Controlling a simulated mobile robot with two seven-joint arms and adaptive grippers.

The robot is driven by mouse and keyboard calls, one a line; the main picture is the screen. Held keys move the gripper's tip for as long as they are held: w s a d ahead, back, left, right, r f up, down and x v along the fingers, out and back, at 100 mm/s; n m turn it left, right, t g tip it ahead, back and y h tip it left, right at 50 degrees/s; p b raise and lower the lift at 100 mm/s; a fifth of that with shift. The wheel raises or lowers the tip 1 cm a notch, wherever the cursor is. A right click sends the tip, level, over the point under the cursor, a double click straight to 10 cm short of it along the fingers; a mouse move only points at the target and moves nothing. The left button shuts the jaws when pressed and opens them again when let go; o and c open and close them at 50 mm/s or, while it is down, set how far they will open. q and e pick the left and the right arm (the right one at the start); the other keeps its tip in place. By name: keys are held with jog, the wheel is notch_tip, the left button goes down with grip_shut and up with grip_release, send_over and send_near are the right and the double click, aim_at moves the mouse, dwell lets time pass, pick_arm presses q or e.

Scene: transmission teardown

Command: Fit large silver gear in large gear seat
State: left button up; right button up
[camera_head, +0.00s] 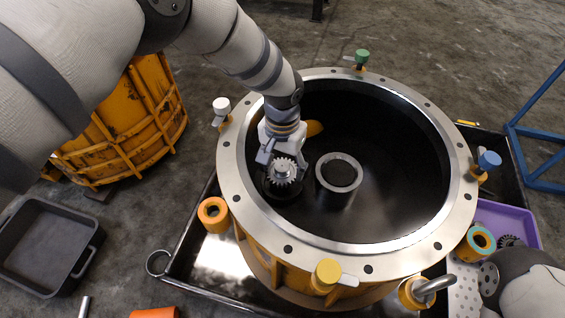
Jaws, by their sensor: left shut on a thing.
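A silver toothed gear (283,173) with a round hub is inside the open drum-shaped housing (236,170), left of its middle. My left gripper (281,158) reaches down over the housing's rim and is shut on this gear, with its fingers at the gear's sides. A dark round part (283,190) shows just below the gear; I cannot tell whether they touch. To the right stands a dark cylinder with a silver ring top (340,173). I cannot tell which of these is the large gear seat. My right gripper is out of view; only part of my right arm shows at bottom right.
Colored knobs sit around the rim: green (362,57), white (221,106), blue (489,160) and yellow (327,272). A purple tray (517,222) holds a dark gear (509,241). An empty dark bin (45,250) lies at left.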

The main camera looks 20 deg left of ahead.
pick_arm(q)
jog(key=shift+f+b, duration=0.55)
jog(key=shift+f, duration=1.4)
jog(key=o, duration=1.8)
notch_tip(320, 180, up, 12)
jog(key=shift+r, duration=0.1)
